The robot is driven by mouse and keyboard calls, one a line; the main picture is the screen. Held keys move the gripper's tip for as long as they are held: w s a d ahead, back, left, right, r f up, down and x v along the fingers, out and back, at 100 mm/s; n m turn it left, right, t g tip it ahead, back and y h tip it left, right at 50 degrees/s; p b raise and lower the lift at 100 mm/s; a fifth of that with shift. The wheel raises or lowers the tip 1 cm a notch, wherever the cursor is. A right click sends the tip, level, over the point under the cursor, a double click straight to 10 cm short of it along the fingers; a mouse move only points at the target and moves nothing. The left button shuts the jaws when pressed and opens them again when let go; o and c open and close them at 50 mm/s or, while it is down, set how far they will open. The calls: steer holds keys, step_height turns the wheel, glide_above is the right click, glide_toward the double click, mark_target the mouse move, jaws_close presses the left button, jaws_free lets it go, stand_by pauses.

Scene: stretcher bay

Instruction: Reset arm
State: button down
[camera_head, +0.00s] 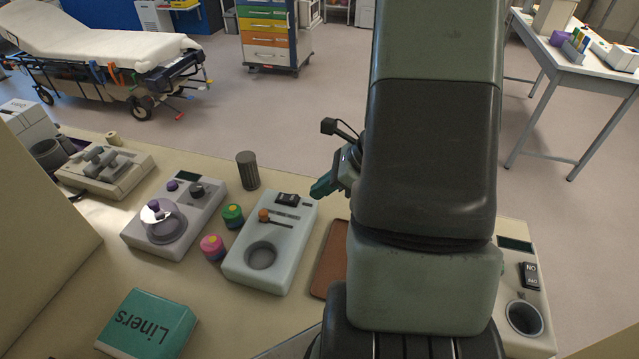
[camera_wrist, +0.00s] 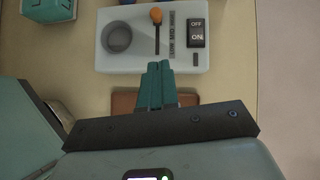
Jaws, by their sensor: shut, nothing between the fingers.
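My gripper (camera_head: 322,187) is in the head view, left of my large arm links, raised above the far edge of the bench. Its teal fingers are together with nothing between them. In the wrist view the closed gripper (camera_wrist: 157,84) points at the near edge of a pale device. That device (camera_head: 240,275) has a round well, an orange-knobbed lever and a black switch; it also shows in the wrist view (camera_wrist: 183,60). I cannot tell how high the fingers are above it. My arm hides the middle right of the bench in the head view.
A brown tray (camera_head: 331,262) lies right of the pale device, partly hidden. Pink (camera_head: 212,247) and green (camera_head: 232,215) pots, a dark ribbed cylinder (camera_head: 248,171), a purple-knobbed device (camera_head: 186,196) and a Liners box (camera_head: 148,325) stand left. Another switched device (camera_head: 524,285) stands right.

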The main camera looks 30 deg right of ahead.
steer(key=s+a+r+n+g+h, duration=0.1)
steer(key=s+a+r+n, duration=0.1)
steer(key=a+r+n, duration=0.35)
steer(key=s+a+r+n+g+h, duration=0.1)
steer(key=a+r+n, duration=0.2)
steer(key=r+n, duration=0.6)
steer(key=s+a+r+n+t+h, duration=0.2)
steer(key=s+a+r+n+h, duration=0.2)
steer(key=s+r+n, duration=0.7)
step_height(320, 180, up, 3)
steer(key=shift+a+f+t, duration=0.2)
steer(key=shift+t, duration=0.2)
steer(key=c, duration=1.8)
jaws_free()
steer(key=shift+c, duration=0.2)
